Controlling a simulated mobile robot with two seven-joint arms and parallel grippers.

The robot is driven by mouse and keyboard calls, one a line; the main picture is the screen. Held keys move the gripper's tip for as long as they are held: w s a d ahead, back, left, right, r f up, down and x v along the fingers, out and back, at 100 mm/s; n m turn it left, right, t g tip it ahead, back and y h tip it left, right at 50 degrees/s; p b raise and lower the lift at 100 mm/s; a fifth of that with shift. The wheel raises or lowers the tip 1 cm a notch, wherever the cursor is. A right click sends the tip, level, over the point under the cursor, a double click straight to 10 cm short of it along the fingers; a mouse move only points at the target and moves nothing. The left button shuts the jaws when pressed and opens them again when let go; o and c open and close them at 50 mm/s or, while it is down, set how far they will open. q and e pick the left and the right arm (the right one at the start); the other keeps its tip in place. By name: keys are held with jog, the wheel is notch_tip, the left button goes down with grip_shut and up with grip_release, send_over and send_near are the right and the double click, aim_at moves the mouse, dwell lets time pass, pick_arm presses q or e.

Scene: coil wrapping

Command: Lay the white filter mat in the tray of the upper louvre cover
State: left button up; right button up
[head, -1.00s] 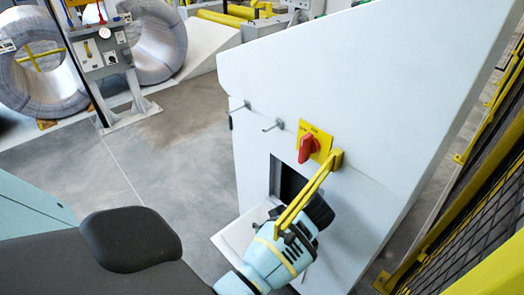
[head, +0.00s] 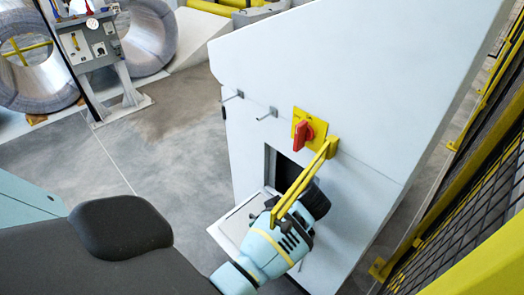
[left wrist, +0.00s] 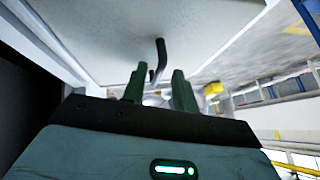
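A white cabinet (head: 330,75) has a dark square opening (head: 284,164). A pale flap or tray (head: 235,220) with a thin grey edge line sticks out below the opening, partly behind my teal arm. I take this flap to be the louvre cover. I cannot make out the white filter mat as a separate piece. My arm reaches up from the bottom to the opening, and its fingers are hidden in the head view. In the left wrist view my left gripper (left wrist: 158,88) has two green fingers apart. A dark bent handle or hook (left wrist: 157,58) shows beyond them, under a white panel (left wrist: 110,30).
A red switch (head: 303,135) on a yellow plate and a yellow double bar (head: 300,187) are close to my arm. A yellow-framed mesh fence (head: 470,185) stands at the right. Clear floor (head: 150,150) lies at the left.

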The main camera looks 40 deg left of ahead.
pick_arm(q)
jog(key=p+v, duration=0.1)
jog(key=v, duration=0.6)
jog(key=shift+d+r, duration=0.15)
jog(key=shift+r, duration=0.15)
